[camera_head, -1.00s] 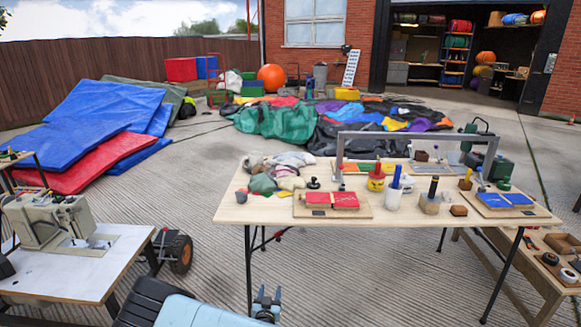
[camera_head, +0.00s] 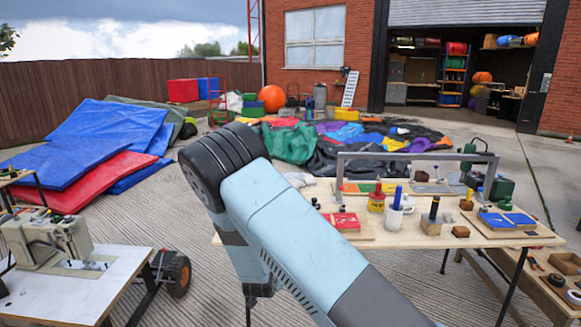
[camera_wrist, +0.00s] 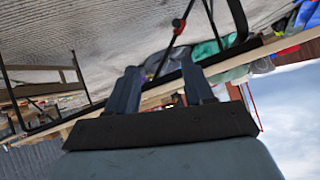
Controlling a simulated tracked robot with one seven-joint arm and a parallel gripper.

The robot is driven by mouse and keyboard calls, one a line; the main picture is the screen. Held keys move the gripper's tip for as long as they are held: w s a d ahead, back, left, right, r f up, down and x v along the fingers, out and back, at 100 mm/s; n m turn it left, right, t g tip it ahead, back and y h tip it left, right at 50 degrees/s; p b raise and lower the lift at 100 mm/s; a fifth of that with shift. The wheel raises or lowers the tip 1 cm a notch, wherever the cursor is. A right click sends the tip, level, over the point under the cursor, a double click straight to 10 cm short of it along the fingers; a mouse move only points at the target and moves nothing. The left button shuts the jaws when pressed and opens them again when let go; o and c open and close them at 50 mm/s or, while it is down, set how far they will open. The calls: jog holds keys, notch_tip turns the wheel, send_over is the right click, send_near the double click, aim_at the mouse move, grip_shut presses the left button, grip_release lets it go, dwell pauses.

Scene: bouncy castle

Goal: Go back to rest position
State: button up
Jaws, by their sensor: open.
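My gripper (camera_wrist: 158,72) shows in the wrist view with its two dark fingers apart and nothing between them. The wrist view is strongly tilted; the legs and edge of a table lie beyond the fingers. In the head view my blue-grey arm is raised across the lower middle, with a dark joint at its upper end. The gripper itself cannot be made out there. The arm hides the left part of the wooden worktable (camera_head: 440,242) and whatever lies on it.
The worktable carries a red item (camera_head: 342,222), a white cup (camera_head: 392,218), a blue item (camera_head: 506,220) and a grey frame (camera_head: 338,178). A sewing machine (camera_head: 45,238) stands on a table at left. Blue mats (camera_head: 85,135) lie behind. Concrete between is open.

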jog(key=s+d+r+n+g+y, duration=0.1)
jog(key=s+d+r, duration=0.3)
jog(key=r, duration=0.7)
jog(key=s+d+r+g+y, duration=0.15)
jog(key=d+r, duration=0.35)
jog(key=r, duration=0.6)
jog(key=s+d+r+n+g+y, duration=0.1)
jog(key=s+d+r+y, duration=0.3)
jog(key=r, duration=0.7)
jog(key=s+d+r+n+h, duration=0.1)
jog(key=s+d+r, duration=0.3)
jog(key=s, duration=0.5)
jog(key=s+d+r+n+h, duration=0.1)
jog(key=s+d+r+h, duration=0.1)
jog(key=s+d+r, duration=0.2)
jog(key=s+d+r+n+g+h, duration=0.1)
jog(key=s+d+r, duration=0.2)
jog(key=s+d, duration=0.5)
jog(key=s, duration=0.5)
jog(key=shift+s+d+r+h, duration=0.25)
jog(key=shift+s+r+h, duration=0.1)
jog(key=shift+s+r, duration=0.05)
